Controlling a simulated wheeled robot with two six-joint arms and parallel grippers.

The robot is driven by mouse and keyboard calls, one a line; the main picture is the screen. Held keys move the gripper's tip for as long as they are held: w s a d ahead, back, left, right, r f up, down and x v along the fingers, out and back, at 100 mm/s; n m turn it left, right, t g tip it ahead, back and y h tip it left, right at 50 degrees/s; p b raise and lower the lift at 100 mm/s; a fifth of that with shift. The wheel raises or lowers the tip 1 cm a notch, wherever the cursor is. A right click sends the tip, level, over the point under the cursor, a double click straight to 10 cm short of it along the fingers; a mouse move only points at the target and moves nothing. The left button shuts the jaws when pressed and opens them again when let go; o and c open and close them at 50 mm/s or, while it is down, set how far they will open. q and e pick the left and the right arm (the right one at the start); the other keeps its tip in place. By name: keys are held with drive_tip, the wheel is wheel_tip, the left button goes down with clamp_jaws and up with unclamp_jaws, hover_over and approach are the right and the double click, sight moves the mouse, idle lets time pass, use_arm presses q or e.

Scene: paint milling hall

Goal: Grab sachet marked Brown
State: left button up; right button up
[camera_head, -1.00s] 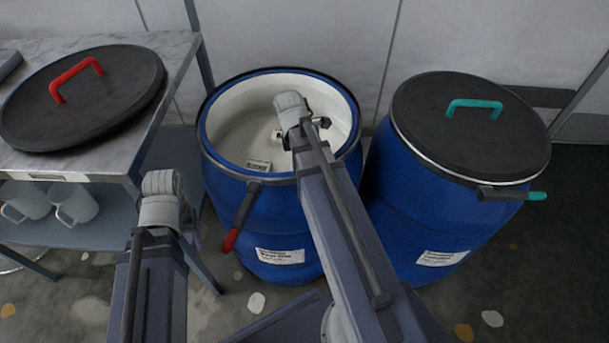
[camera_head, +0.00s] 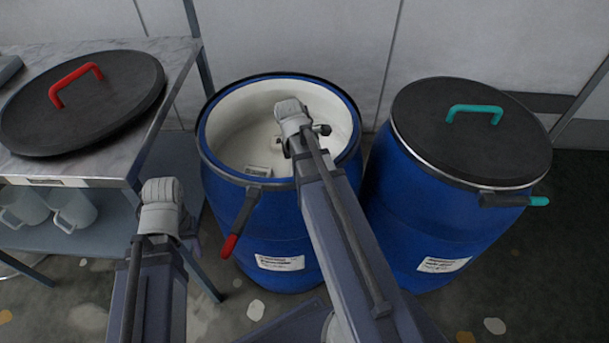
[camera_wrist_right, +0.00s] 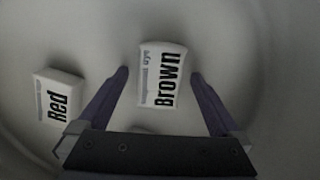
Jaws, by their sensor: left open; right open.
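The sachet marked Brown (camera_wrist_right: 163,76) is white with black lettering and lies on the pale drum floor in the right wrist view. My right gripper (camera_wrist_right: 160,74) is open, with one fingertip on each side of that sachet; I cannot tell its height above it. In the head view my right arm reaches into the open blue drum (camera_head: 275,225), and its wrist hides part of the inside. A white sachet (camera_head: 259,171) shows there, its word unreadable. My left gripper (camera_head: 187,230) is open and empty, outside the drum to its left.
A sachet marked Red (camera_wrist_right: 58,96) lies left of the Brown one, and another edge shows behind the gripper's palm. The drum's rim surrounds my right arm. A closed blue drum (camera_head: 430,225) stands right. A dark lid (camera_head: 105,115) lies on the marble-topped table (camera_head: 180,62) at left.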

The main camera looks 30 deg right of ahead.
drive_tip(key=shift+c, duration=0.2)
drive_tip(key=c, duration=1.4)
drive_tip(key=shift+c, duration=0.2)
wheel_tip(320, 180, up, 11)
drive_tip(key=p, duration=1)
drive_tip(key=shift+f+p, duration=0.15)
drive_tip(key=shift+p, duration=0.2)
